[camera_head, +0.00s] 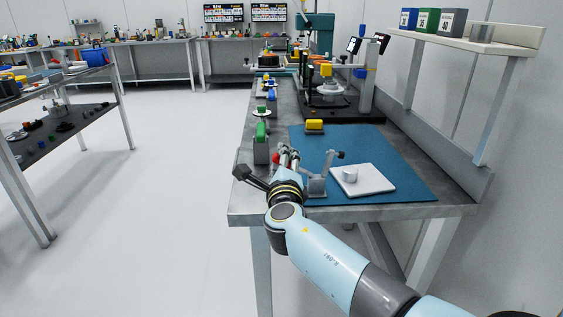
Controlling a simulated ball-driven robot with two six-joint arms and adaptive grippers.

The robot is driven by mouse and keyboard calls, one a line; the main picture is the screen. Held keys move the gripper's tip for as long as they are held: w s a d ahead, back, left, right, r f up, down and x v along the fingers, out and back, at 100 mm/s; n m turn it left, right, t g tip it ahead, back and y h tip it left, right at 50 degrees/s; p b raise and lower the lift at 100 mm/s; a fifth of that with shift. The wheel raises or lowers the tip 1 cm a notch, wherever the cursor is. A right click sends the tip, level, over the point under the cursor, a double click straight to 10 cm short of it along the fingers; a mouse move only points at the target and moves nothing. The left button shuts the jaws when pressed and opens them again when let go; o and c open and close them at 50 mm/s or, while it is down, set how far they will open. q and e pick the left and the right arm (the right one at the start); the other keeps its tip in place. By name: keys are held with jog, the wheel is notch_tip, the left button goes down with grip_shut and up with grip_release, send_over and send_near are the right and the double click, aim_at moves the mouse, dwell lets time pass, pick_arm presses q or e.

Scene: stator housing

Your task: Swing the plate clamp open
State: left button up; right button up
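The plate clamp (317,185) is a small grey toggle clamp on the blue mat. An upright arm rises from its base and ends in a dark tip (339,155) leaning toward the right. A white square plate (372,181) with a short pale cylinder (350,175) lies just right of the clamp. My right gripper (288,154) is just left of the clamp, pointing away from me. A red piece (276,159) shows at its fingers. Whether the fingers are open or closed on it is too small to tell. My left gripper is out of view.
The blue mat (400,165) covers the near bench, with a yellow block (314,126) at its back edge. A green-topped grey holder (261,145) stands behind left of the gripper. A black fixture base (345,112) stands farther back. The mat's right side is clear.

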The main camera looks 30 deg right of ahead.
jog(key=v, duration=0.7)
jog(key=shift+s+a, duration=0.15)
jog(key=shift+s, duration=0.05)
dwell(0.6)
